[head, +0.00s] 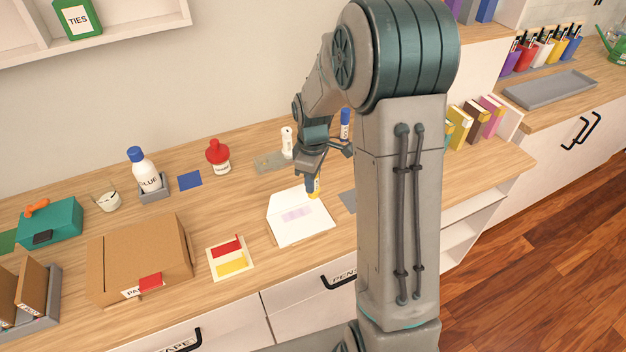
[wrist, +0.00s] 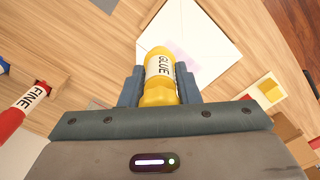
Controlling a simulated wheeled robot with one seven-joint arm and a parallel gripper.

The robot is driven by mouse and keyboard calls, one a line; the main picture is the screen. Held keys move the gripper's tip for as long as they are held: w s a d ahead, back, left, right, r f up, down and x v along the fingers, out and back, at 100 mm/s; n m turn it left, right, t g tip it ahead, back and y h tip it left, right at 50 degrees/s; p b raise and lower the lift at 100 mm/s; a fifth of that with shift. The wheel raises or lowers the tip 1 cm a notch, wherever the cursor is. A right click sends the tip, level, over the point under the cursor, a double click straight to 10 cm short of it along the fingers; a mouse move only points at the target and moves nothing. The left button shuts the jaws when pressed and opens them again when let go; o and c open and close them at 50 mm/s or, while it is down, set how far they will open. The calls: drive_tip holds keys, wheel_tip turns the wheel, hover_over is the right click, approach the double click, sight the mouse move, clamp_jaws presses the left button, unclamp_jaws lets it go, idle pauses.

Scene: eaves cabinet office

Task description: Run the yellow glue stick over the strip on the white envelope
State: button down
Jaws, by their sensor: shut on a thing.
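The white envelope (head: 288,229) lies flat on the wooden desk with its flap open. A pale purple strip (head: 297,213) shows across its middle. The yellow glue stick (wrist: 160,70), labelled GLUE, is between my fingers in the wrist view, and my gripper (wrist: 160,88) is shut on it. In the head view my gripper (head: 313,184) is over the envelope's upper right edge, with the glue stick pointing down. In the wrist view the glue stick's far end overlaps the envelope (wrist: 215,50) beside the strip (wrist: 184,56). I cannot tell whether its tip touches the paper.
A card with red and yellow pieces (head: 215,262) and a cardboard box (head: 105,262) lie left of the envelope. A red bottle (head: 218,158), a blue-capped glue bottle (head: 146,175) and a white stick (head: 287,144) stand behind. Clear desk lies between the card and the envelope.

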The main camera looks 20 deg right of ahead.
drive_tip(key=shift+r+p, duration=0.8)
drive_tip(key=shift+r, duration=0.75)
drive_tip(key=shift+f, duration=0.1)
